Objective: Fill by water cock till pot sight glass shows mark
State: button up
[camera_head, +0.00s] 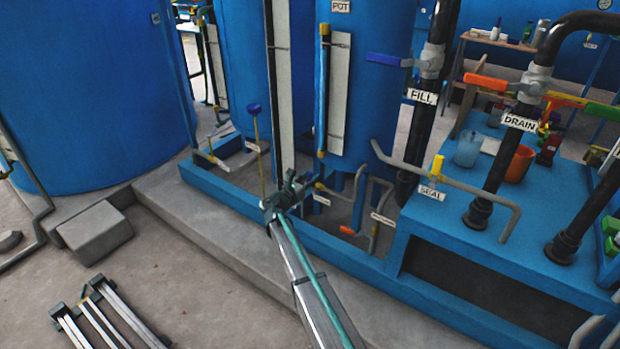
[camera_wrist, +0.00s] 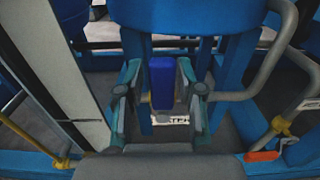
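The pot (camera_head: 375,100) is a blue cylinder with a POT label. Its sight glass (camera_head: 322,95) is a thin bluish upright tube with yellow ends beside a white board (camera_head: 339,95); its level and mark are too small to read. In the wrist view, a blue lever (camera_wrist: 162,82) stands upright above a partly hidden white label (camera_wrist: 178,119), probably the water cock. My gripper (camera_wrist: 158,78) is open with a finger on each side of the lever and small gaps visible. In the head view my gripper (camera_head: 285,192) is low before the pot, and the lever is hidden.
A blue-handled FILL valve (camera_head: 385,60), an orange-handled DRAIN valve (camera_head: 487,82) and a SEAL pipe (camera_head: 450,183) lie to the right. A yellow rod with a blue knob (camera_head: 252,108) stands left. The floor at front left is partly clear.

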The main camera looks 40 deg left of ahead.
jog(key=shift+o, duration=0.5)
jog(key=s+d, duration=0.1)
jog(key=s, duration=1.1)
jog(key=shift+d, duration=0.2)
